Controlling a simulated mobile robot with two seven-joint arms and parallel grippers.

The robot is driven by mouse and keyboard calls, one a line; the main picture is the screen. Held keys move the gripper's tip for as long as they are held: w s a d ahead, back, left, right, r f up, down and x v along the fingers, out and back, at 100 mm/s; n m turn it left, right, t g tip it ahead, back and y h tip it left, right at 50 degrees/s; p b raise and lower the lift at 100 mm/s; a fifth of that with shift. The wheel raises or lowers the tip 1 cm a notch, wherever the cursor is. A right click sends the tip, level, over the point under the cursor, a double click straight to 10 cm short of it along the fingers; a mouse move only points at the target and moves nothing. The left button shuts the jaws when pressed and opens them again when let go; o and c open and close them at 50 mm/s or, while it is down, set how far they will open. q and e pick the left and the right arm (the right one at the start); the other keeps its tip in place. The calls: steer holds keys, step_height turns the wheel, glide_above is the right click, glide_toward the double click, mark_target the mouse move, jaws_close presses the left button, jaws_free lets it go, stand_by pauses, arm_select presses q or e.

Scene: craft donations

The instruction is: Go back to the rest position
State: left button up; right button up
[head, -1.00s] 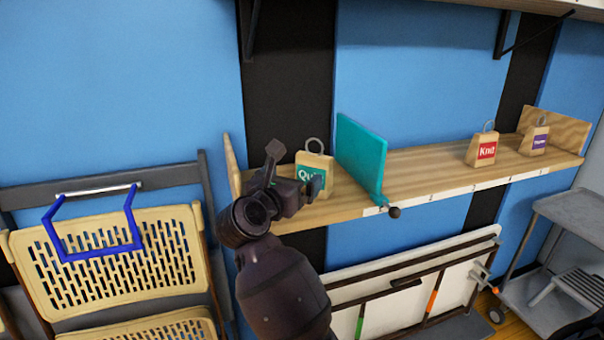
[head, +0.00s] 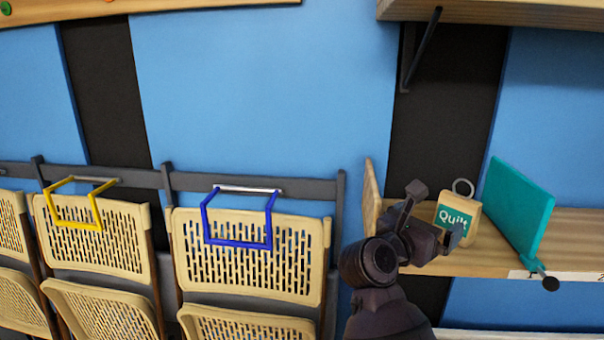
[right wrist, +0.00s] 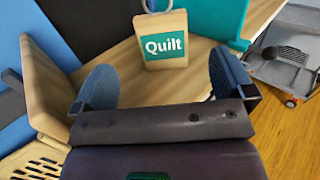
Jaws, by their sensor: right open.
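My right gripper (head: 436,212) is in front of the left end of the wooden shelf in the head view. In the right wrist view its two blue-grey fingers (right wrist: 158,88) are spread apart with nothing between them. A wooden block labelled "Quilt" (head: 456,222), with a ring on top, stands upright on the shelf just beyond the gripper. In the right wrist view the Quilt block (right wrist: 165,48) is ahead of the fingers and apart from them. My left gripper is not in view.
A teal divider (head: 518,207) stands on the shelf (head: 585,230) right of the block. A wooden end panel (head: 371,200) closes the shelf's left end. Folding chairs hang on the left, with a blue hook (head: 238,243) and a yellow hook (head: 75,225). A grey cart (right wrist: 290,60) shows at right.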

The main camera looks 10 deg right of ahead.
steer(key=s+a+f+n+t+y, duration=0.1)
steer(key=s+a+n+t+y, duration=0.25)
steer(key=n+t+y, duration=0.9)
steer(key=s+a+n+t+y, duration=0.3)
steer(key=a+n+y, duration=0.15)
steer(key=n, duration=1.55)
steer(key=s+f+n+g+y, duration=0.2)
steer(key=s+f+n+g, duration=0.1)
steer(key=f+n+g, duration=0.4)
steer(key=s+f+n+g+y, duration=0.2)
steer(key=s+f+n+g, duration=0.25)
steer(key=f, duration=0.45)
steer(key=s+d+f+n+g+h, duration=0.2)
steer(key=s+d+f+g+h, duration=0.25)
steer(key=s, duration=0.45)
steer(key=s+d+f+n+g+h, duration=0.2)
steer(key=s+d+f+g, duration=0.2)
steer(key=s+f+g, duration=0.3)
steer(key=w+f+t+y, duration=0.1)
steer(key=w+f+t, duration=0.5)
steer(key=f+t, duration=0.3)
steer(key=shift+w+a+f, duration=0.2)
steer(key=shift+w+f, duration=0.1)
steer(key=shift+f, duration=0.65)
